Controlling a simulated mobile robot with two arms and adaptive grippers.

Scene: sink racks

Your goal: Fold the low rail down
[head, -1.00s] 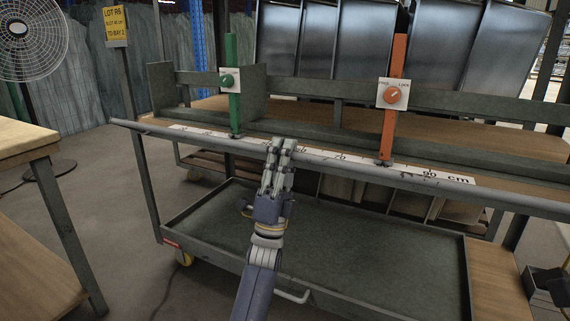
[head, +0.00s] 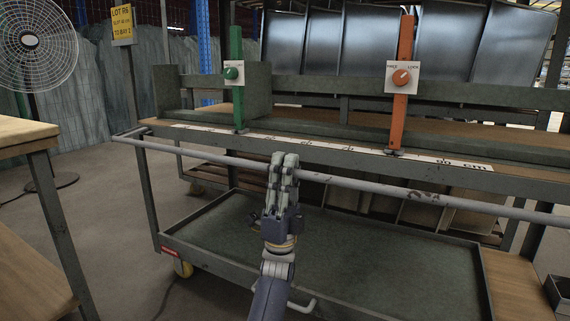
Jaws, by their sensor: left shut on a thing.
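The low rail (head: 390,188) is a long grey tube crossing the front of the cart in the head view. Its left end meets a short arm at the cart's front left corner. It hangs in front of and a little below the cart's upper front edge, with a gap between them. My left gripper (head: 284,161) is shut on the rail left of the middle, reaching up from below. The fingers hide a short piece of the tube. My right gripper is not in view.
The cart carries a green post (head: 236,105), an orange post (head: 401,115) with a knob plate, and a centimetre scale (head: 345,153). Its lower tray (head: 350,240) is empty. A wooden table (head: 22,133) and a fan (head: 35,45) stand at the left.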

